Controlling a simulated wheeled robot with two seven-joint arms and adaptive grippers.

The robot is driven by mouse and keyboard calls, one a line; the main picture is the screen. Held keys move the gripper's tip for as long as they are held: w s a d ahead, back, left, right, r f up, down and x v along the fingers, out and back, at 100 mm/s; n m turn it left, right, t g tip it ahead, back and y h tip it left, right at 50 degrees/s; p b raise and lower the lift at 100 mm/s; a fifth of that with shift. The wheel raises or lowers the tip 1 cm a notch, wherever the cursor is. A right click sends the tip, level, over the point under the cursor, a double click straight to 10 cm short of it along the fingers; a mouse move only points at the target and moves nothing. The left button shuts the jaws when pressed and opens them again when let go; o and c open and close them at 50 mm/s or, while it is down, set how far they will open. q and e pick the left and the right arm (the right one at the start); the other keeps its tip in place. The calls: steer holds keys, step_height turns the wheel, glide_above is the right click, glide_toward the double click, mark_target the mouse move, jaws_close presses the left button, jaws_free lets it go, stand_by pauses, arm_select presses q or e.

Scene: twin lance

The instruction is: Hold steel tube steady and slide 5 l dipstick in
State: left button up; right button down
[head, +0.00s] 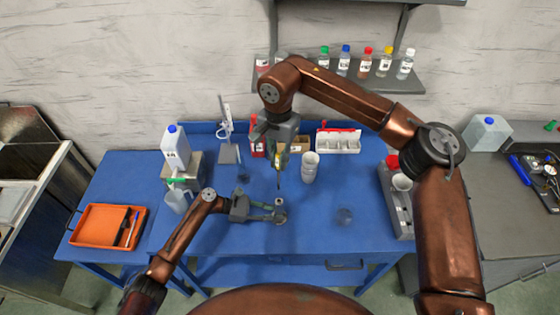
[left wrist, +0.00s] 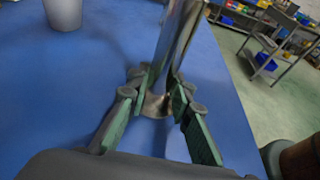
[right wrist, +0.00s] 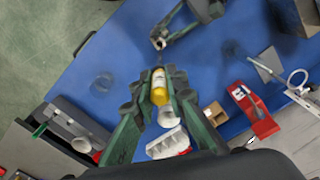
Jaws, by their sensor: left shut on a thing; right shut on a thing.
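The steel tube (left wrist: 177,42) stands upright in the left wrist view, between the fingers of my left gripper (left wrist: 157,92). In the head view my left gripper (head: 279,212) is low over the blue table, shut around the tube. My right gripper (right wrist: 158,80) is shut on the yellow handle of the dipstick (right wrist: 159,92). In the head view my right gripper (head: 280,155) points down, and the thin dark rod of the dipstick (head: 279,183) hangs below it. Its lower end appears just above the tube's mouth (head: 279,201); the exact gap and alignment are unclear. Any marking on the handle is unreadable.
Stacked white cups (head: 310,165) stand right of my right gripper. A white parts bin (head: 338,143) and a red box (head: 258,145) are behind. An orange tray (head: 92,227), a white jug (head: 175,148) and a clear pitcher (head: 178,200) are left. The table's front right is mostly clear.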

steer(key=shift+f, duration=0.1)
steer(key=shift+f, duration=2.8)
step_height(320, 180, down, 13)
steer(key=shift+r, duration=0.15)
stand_by(4.2)
